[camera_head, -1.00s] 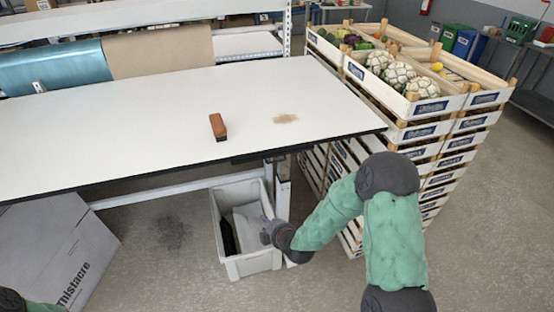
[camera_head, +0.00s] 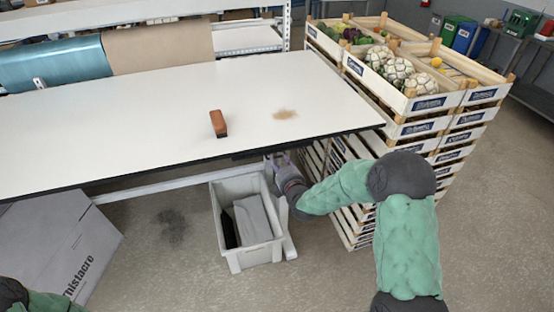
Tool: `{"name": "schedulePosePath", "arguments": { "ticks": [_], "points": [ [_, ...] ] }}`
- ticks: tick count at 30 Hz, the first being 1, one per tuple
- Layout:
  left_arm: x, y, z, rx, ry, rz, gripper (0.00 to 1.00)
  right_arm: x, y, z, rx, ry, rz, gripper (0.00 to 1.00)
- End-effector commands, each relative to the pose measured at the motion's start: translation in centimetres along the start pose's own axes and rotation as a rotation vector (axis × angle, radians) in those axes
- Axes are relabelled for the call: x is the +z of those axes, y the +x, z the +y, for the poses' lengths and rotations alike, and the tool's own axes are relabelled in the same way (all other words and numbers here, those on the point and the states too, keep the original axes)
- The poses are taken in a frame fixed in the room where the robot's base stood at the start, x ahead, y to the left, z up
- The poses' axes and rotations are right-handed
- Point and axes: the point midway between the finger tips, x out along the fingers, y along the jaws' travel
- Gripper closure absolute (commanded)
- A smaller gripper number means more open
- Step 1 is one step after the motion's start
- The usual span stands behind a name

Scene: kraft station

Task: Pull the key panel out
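I cannot make out the key panel clearly. A dark strip (camera_head: 252,153) runs under the front edge of the white table (camera_head: 120,125), near its right end. My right gripper (camera_head: 279,161) is raised to just below that edge, beside the table leg. Its fingers are small and partly hidden, so I cannot tell whether they are open or touching anything. Only a piece of my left arm shows at the bottom left corner; my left gripper is out of view.
A brown-handled block (camera_head: 218,124) and a tan stain (camera_head: 285,114) are on the tabletop. A white bin (camera_head: 248,261) stands below my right gripper. Stacked crates (camera_head: 425,105) with vegetables stand at the right. A grey box (camera_head: 50,245) leans at the left.

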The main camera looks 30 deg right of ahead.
Motion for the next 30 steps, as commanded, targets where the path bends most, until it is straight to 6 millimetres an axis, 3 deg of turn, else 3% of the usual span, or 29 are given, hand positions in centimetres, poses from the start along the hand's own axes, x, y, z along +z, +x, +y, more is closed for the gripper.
{"name": "schedulePosePath", "arguments": {
  "ticks": [9,21,22,26,30],
  "points": [
    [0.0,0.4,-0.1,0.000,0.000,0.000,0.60,0.0,3.8,-0.1,0.000,0.001,0.000,0.62],
    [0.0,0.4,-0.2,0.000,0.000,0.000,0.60,0.0,4.4,0.0,0.000,0.002,0.000,0.62],
    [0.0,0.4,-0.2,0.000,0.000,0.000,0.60,0.0,4.4,0.0,0.000,0.001,0.000,0.65],
    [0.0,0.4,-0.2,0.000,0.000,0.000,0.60,0.0,4.4,0.0,0.000,0.002,0.000,1.00],
    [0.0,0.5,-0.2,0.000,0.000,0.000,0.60,0.0,4.4,0.0,-0.001,0.002,0.000,1.00]
  ]
}}
